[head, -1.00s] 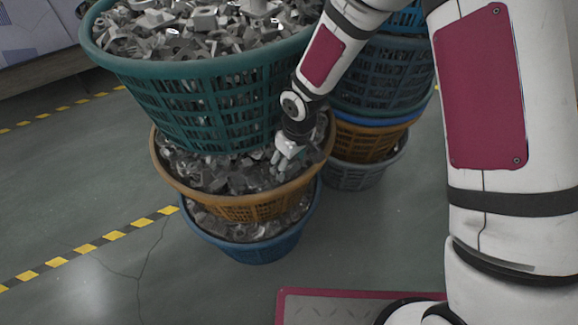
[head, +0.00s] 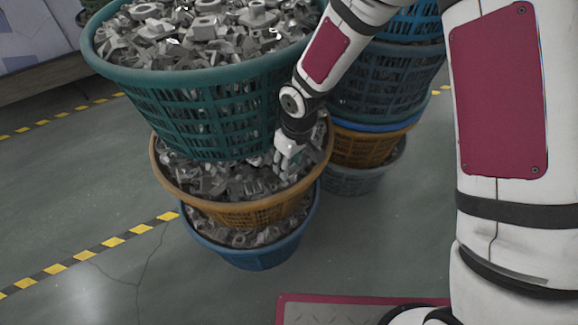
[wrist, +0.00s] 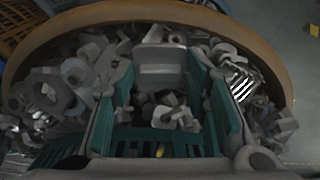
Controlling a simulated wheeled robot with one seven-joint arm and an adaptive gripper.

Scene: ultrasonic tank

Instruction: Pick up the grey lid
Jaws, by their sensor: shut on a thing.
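My gripper (head: 288,160) is at the right side of the orange basket (head: 185,196), among grey parts, under the overhang of the green basket above. In the wrist view, my gripper (wrist: 161,72) has its two teal-padded fingers set apart, shut on a light grey, flat-faced piece with a rectangular front, which I take as the grey lid (wrist: 160,62). The lid sits between the fingertips over the loose parts. I cannot tell if it still touches them. In the head view I cannot make out the lid apart from the fingers and parts.
The green basket (head: 200,108), full of grey parts, stands above the orange one. A blue basket (head: 257,258) is at the bottom. A second basket stack (head: 378,85) stands close at the right, behind my arm. Open floor lies in front and left.

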